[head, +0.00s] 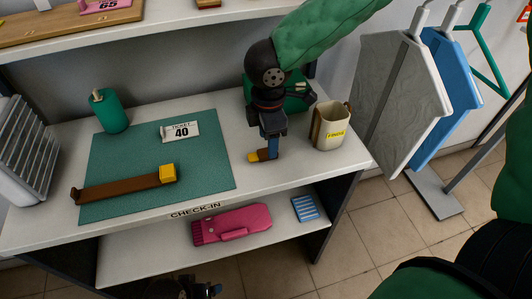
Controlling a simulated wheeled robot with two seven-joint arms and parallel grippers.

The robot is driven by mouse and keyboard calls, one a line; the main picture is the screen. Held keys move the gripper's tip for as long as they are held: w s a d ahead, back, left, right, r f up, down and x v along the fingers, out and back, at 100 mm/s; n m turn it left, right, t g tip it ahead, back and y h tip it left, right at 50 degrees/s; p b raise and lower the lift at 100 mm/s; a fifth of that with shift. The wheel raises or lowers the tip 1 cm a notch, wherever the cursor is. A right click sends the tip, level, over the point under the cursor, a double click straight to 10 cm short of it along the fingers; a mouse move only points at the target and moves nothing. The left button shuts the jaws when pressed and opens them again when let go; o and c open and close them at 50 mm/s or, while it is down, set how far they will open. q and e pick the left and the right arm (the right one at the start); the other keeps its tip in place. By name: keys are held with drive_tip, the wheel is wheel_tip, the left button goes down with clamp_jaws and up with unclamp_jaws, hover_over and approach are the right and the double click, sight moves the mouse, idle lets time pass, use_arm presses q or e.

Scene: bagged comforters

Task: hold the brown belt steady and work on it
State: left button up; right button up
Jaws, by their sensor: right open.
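The brown belt (125,187) lies as a straight strip across the green mat (210,150) on the counter. It has a yellow block (168,173) at its right end and a small upturned part at its left end. My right gripper (269,142) points down over the counter to the right of the mat, apart from the belt, and is open. A small yellow-and-brown piece (257,156) sits at its tips; I cannot tell whether they touch. My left gripper (190,289) shows only as a dark part at the bottom edge, below the counter; its jaws are unclear.
A beige cup (330,126) stands right of my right gripper. A white rack (25,150) is far left. A pink item (232,223) lies on the lower shelf. Garment bags (400,95) hang right.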

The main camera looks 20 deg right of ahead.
sight(266, 152)
drive_tip(key=shift+w+a+f, duration=0.1)
drive_tip(key=shift+a+f, duration=0.05)
drive_tip(key=shift+f, duration=0.3)
drive_tip(key=shift+w+a+f, duration=0.1)
drive_tip(key=shift+a+f, duration=0.05)
drive_tip(key=shift+f, duration=0.3)
drive_tip(key=shift+d+f, duration=0.1)
drive_tip(key=shift+f, duration=0.95)
drive_tip(key=c, duration=1)
